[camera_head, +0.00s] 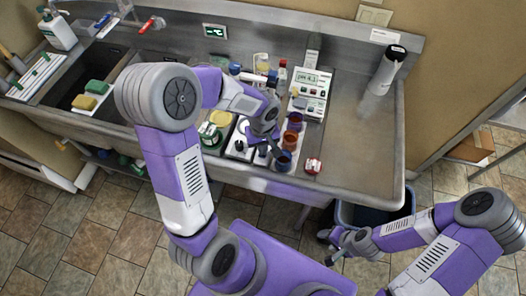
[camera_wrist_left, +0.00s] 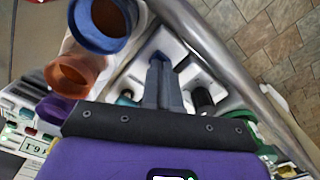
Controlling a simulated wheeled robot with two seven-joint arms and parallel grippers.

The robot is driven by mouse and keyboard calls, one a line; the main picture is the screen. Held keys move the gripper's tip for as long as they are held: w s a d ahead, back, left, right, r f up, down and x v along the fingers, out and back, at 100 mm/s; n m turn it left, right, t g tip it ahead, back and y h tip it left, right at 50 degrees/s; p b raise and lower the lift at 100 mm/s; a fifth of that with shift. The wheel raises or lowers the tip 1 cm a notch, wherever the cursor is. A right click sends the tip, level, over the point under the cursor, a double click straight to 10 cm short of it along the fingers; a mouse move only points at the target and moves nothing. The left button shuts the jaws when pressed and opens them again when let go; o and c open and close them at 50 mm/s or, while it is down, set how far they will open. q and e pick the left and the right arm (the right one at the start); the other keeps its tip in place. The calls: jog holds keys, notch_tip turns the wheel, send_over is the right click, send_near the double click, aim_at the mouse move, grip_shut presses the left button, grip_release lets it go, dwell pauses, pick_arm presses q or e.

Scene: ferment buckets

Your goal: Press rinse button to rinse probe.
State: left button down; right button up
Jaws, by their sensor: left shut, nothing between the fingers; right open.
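A white rinse station (camera_head: 238,150) with dark round knobs stands near the sink counter's front edge, partly hidden by my left arm. My left gripper (camera_head: 268,149) is shut and empty, pointing down over the station's right part. In the left wrist view the closed fingers (camera_wrist_left: 161,68) reach to a small blue button (camera_wrist_left: 160,56) on the white panel; I cannot tell whether they touch it. A black knob (camera_wrist_left: 201,98) sits beside the fingers. The pH meter (camera_head: 310,92) reads about 4.1. The probe is not clearly visible. My right gripper (camera_head: 327,246) is open, low beside a bin.
A blue cup (camera_head: 283,161), an orange cup (camera_head: 289,140) and a purple cup (camera_head: 295,121) stand right of my left gripper. A red-and-white small box (camera_head: 313,166) lies near the edge. A dark bin (camera_head: 372,214) stands below.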

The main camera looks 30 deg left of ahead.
pick_arm(q)
jog(key=shift+r+p, duration=1.35)
jog(key=shift+r, duration=0.9)
jog(key=shift+f, duration=0.1)
